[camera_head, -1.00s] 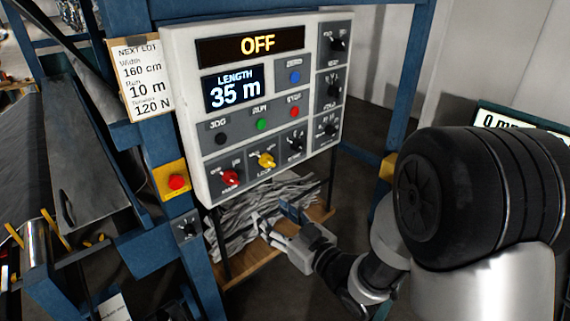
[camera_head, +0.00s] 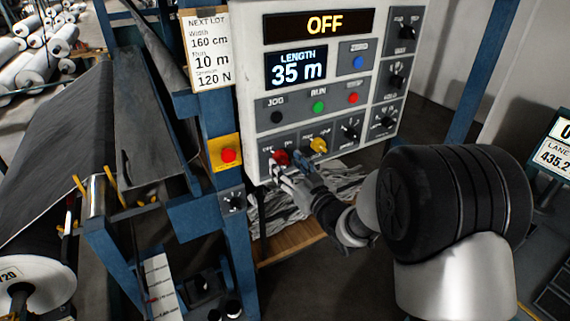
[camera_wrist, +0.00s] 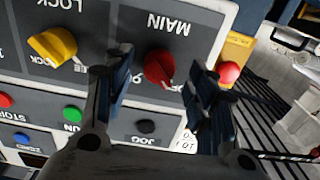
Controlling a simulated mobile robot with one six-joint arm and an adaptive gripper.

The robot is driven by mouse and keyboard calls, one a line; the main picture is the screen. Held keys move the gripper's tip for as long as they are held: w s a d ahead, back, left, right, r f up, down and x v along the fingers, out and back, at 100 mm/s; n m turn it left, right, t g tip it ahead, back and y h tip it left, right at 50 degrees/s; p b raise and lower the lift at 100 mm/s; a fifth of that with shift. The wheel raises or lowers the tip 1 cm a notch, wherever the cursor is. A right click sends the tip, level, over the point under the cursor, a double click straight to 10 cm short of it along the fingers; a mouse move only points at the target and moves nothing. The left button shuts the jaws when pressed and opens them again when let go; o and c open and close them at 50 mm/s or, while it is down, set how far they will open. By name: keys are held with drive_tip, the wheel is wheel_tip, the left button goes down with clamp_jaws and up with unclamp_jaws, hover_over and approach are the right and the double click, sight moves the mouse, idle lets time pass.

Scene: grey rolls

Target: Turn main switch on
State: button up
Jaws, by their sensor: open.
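The red main switch (camera_head: 280,157) is a rotary knob at the lower left of the white control panel (camera_head: 249,100). In the wrist view the red knob (camera_wrist: 159,68) sits under the upside-down label MAIN, between my two fingers. The panel's top display (camera_head: 319,25) reads OFF. My gripper (camera_head: 289,170) is at the knob in the head view, its fingers partly covering the knob's lower side. In the wrist view my gripper (camera_wrist: 160,90) is open, with one finger on each side of the knob and gaps showing. I cannot tell how deep the fingertips reach.
The yellow lock knob (camera_head: 318,145) is close on the right of the red one. A red button on a yellow box (camera_head: 228,155) is to the left on the blue post. Green, black and red buttons are above. A grey roll machine stands at the left.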

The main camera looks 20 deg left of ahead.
drive_tip(key=shift+x, duration=1)
drive_tip(key=c, duration=1)
